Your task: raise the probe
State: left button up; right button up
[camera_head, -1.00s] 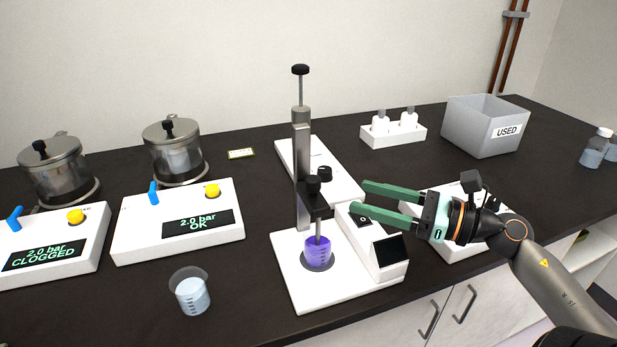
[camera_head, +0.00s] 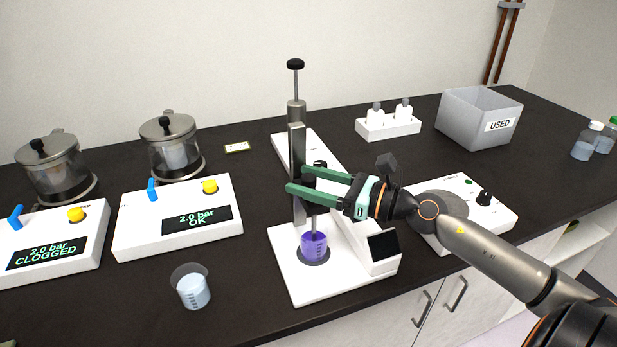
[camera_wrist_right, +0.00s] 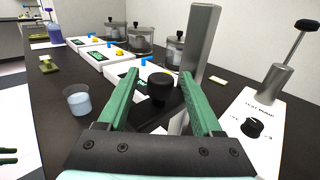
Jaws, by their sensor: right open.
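The probe (camera_head: 314,221) hangs down into a beaker of purple liquid (camera_head: 314,246) on the white base of the stand (camera_head: 285,270). Its black holder is on the grey vertical post (camera_head: 297,150). My right gripper (camera_head: 294,191) is open at the holder's height, its green fingers reaching left across the post and hiding much of the holder. In the right wrist view, the black knob of the holder (camera_wrist_right: 160,87) shows between the two open fingers (camera_wrist_right: 160,85), with room on both sides. I cannot tell whether a finger touches it.
Two white pressure units stand at left, reading CLOGGED (camera_head: 60,243) and OK (camera_head: 185,215). A beaker of clear liquid (camera_head: 191,288) is left of the stand. A bottle rack (camera_head: 388,128) and a grey USED bin (camera_head: 470,120) stand at back right.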

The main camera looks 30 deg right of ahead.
jog(key=shift+c, duration=0.4)
grip_shut()
dwell(1.1)
